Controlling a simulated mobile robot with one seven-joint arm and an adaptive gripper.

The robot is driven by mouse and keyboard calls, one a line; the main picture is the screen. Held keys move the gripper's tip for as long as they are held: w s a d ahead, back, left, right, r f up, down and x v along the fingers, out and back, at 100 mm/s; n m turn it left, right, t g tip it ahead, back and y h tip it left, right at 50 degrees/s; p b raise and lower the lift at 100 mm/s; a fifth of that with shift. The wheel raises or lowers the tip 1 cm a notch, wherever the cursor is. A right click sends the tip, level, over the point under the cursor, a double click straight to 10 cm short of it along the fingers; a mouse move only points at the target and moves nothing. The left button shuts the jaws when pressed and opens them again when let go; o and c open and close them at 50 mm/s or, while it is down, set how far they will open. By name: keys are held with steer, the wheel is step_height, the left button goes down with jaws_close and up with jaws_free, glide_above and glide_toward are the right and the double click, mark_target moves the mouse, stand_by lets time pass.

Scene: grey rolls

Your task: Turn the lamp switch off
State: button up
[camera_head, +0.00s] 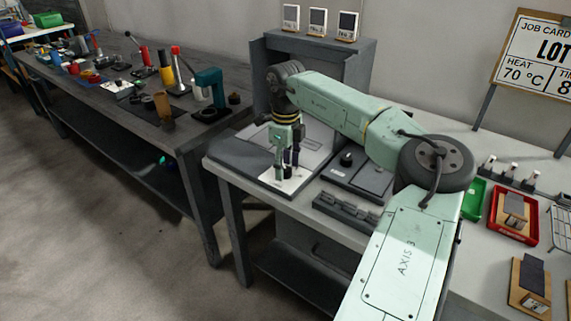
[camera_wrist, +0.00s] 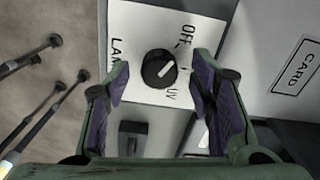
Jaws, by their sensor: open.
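The lamp switch is a round black knob (camera_wrist: 158,69) on a white plate (camera_wrist: 145,30) in the wrist view. The plate carries the letters OFF, UV and a partly cut "LAM". A white pointer line on the knob slants to the upper right; which label it selects is unclear. My gripper (camera_head: 287,172) is open above the white plate (camera_head: 297,183) in the head view. In the wrist view its two fingers stand on either side of the knob, apart from it.
A grey panel with a black knob (camera_head: 346,158) and a slotted block (camera_head: 345,210) lie to the right. A cluttered dark bench (camera_head: 140,115) stands left.

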mark_target(286, 169)
step_height(286, 169, up, 12)
stand_by(0.6)
